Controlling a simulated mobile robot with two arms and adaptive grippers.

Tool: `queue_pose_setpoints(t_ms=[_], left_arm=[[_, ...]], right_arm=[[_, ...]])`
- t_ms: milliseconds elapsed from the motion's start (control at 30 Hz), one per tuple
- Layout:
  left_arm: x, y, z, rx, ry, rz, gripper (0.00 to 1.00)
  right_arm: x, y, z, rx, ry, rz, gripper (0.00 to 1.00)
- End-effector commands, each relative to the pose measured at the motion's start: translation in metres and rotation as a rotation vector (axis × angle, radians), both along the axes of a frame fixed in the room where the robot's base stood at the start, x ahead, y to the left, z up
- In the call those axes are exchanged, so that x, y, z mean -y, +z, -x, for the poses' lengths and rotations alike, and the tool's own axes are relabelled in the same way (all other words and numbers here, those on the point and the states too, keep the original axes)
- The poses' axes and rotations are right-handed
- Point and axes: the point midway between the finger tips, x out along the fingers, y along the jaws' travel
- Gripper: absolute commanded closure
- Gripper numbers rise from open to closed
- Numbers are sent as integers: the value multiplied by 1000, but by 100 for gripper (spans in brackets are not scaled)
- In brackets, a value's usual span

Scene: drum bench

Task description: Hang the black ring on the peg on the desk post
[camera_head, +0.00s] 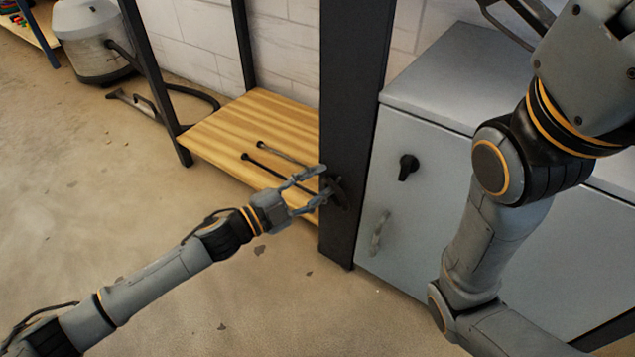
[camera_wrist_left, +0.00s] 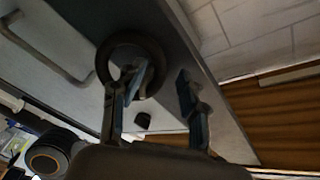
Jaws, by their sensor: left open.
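The dark desk post (camera_head: 352,90) stands upright in the middle of the head view. The black ring (camera_wrist_left: 103,64) shows as a dark circle in front of the post in the left wrist view; in the head view a dark shape, likely the ring (camera_head: 338,190), lies at the post's face. My left gripper (camera_head: 322,187) is open at the post, its fingers apart. In the left wrist view one finger of my left gripper (camera_wrist_left: 165,92) overlaps the ring; I cannot tell whether it passes through it. The peg is not distinguishable. My right gripper is not clearly visible.
A wooden shelf (camera_head: 225,122) left of the post carries two thin black rods (camera_head: 275,170). A grey cabinet (camera_head: 400,125) with a dark knob (camera_head: 407,167) and a handle (camera_head: 379,232) stands right of the post. A grey canister (camera_head: 92,40) is at the back left. The floor at left is mostly clear.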

Motion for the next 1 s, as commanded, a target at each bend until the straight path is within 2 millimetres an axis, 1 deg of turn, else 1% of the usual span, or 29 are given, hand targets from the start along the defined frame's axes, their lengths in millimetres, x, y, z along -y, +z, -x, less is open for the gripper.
queue_pose_setpoints(t_ms=[133, 233, 500, 700, 833, 1000], left_arm=[[-6, 0, 3, 0, 1, 1, 57], [-17, -1, 10, -1, 1, 1, 57], [-65, -6, 43, -4, 1, -2, 57], [-90, -8, 60, -3, 0, -1, 57], [-97, -8, 65, -1, -2, 0, 57], [-99, -8, 66, 0, -2, -1, 57]], right_arm=[[0, 0, 0, -2, 2, -2, 60], [0, 0, 0, 0, 0, -1, 60], [0, 1, 0, 1, 0, 0, 60], [0, 1, 0, 1, 0, 1, 60], [0, 1, 0, 1, 0, 1, 60], [0, 1, 0, 1, 0, 1, 60]])
